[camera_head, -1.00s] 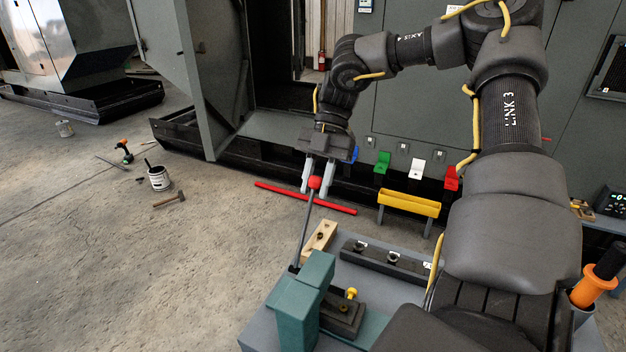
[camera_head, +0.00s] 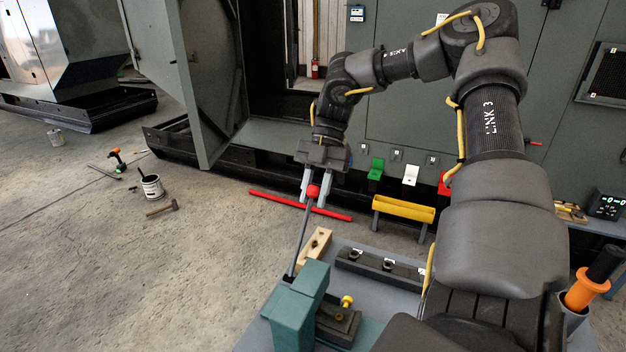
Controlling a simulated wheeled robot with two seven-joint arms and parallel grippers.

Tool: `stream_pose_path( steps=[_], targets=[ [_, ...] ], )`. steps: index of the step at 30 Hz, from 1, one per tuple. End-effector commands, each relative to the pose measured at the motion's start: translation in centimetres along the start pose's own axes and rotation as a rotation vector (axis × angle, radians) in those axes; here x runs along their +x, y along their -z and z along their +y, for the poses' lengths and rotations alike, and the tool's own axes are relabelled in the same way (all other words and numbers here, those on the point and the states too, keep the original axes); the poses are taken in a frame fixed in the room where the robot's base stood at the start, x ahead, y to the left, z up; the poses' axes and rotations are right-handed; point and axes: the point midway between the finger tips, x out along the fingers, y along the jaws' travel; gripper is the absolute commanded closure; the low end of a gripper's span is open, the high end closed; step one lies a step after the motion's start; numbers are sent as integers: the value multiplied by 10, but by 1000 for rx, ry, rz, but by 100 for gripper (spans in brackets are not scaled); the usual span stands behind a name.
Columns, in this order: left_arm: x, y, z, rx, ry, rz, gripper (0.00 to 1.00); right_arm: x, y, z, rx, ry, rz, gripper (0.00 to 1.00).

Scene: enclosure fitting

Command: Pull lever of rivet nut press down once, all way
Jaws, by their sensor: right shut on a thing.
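The rivet nut press (camera_head: 292,310) is a green block on the grey bench at the bottom centre. Its lever (camera_head: 301,235) is a grey rod that rises from the press, tilted a little to the right, with a red ball knob (camera_head: 313,191) on top. My right gripper (camera_head: 317,188) comes down from above with its pale fingers at the knob. It is shut on the knob, though part of the contact is hard to see. My left gripper is not in view.
On the bench (camera_head: 345,246) lie a wooden block (camera_head: 314,248) and a dark rail (camera_head: 380,266) with fittings. A yellow tray (camera_head: 403,209) stands behind. A red bar (camera_head: 300,205), a paint can (camera_head: 152,187) and a hammer (camera_head: 162,208) lie on the floor.

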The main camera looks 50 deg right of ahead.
Motion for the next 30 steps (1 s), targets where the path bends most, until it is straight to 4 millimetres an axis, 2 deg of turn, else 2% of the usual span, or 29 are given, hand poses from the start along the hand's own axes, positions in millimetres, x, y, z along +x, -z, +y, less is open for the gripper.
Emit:
stream_pose_path(
  steps=[8,18,30],
  targets=[
    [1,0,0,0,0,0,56,2,-5,0,3,1,-1,96],
    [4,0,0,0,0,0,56,6,-26,0,3,1,-1,96],
    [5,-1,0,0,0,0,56,7,-28,0,2,1,-1,96]
  ],
)
